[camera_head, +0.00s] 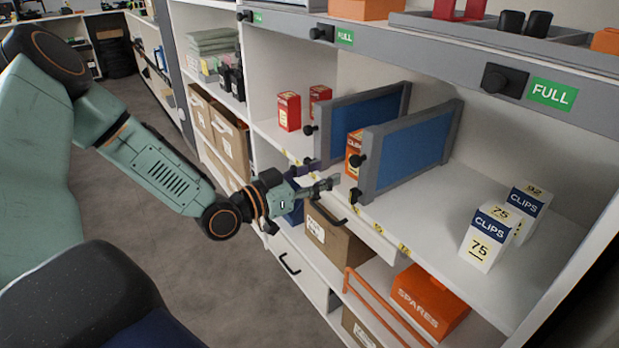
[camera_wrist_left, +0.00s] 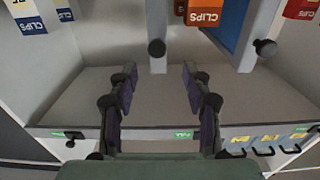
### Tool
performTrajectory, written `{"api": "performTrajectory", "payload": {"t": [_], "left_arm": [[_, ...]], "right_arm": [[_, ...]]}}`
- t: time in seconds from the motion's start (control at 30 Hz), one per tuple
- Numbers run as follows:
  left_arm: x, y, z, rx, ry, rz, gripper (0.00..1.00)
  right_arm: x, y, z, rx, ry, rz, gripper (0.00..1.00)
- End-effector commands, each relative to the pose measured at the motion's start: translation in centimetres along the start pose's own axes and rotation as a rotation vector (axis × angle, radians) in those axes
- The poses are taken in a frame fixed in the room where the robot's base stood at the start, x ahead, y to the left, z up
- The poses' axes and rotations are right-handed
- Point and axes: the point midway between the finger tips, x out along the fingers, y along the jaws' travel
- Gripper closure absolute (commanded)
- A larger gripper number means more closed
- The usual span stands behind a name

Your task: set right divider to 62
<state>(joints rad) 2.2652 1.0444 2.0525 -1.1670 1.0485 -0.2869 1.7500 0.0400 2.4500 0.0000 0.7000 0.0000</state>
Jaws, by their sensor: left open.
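The right divider (camera_head: 408,150), a blue panel in a grey frame, stands upright on the white shelf with a black knob (camera_head: 358,160) on its front post. The left divider (camera_head: 362,112) stands beside it. My left gripper (camera_head: 322,177) is open and empty, just in front of the shelf edge near that knob. In the left wrist view, which looks upside down, the right divider's knob (camera_wrist_left: 156,47) lies beyond and between the parted fingertips (camera_wrist_left: 158,75), apart from them. Yellow scale marks (camera_head: 405,250) run along the shelf edge; their numbers are too small to read. My right gripper is out of view.
An orange clips box (camera_head: 354,150) stands between the dividers. White-and-blue clips boxes (camera_head: 488,238) stand at the right, with bare shelf between them and the right divider. Red boxes (camera_head: 289,111) stand left. A lower shelf holds an orange spares bin (camera_head: 428,302).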

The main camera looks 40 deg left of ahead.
Motion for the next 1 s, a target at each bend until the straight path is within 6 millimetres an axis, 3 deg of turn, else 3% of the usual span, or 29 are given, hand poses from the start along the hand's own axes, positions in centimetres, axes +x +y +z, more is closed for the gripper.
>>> {"api": "performTrajectory", "payload": {"t": [0.4,1.0], "left_arm": [[-2.0,-0.2,-0.1,-0.003,0.000,-0.005,0.51],[-2.3,0.0,0.0,0.000,0.000,-0.001,0.51]], "right_arm": [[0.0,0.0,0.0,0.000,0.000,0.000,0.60],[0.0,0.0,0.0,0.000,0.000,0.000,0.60]]}}
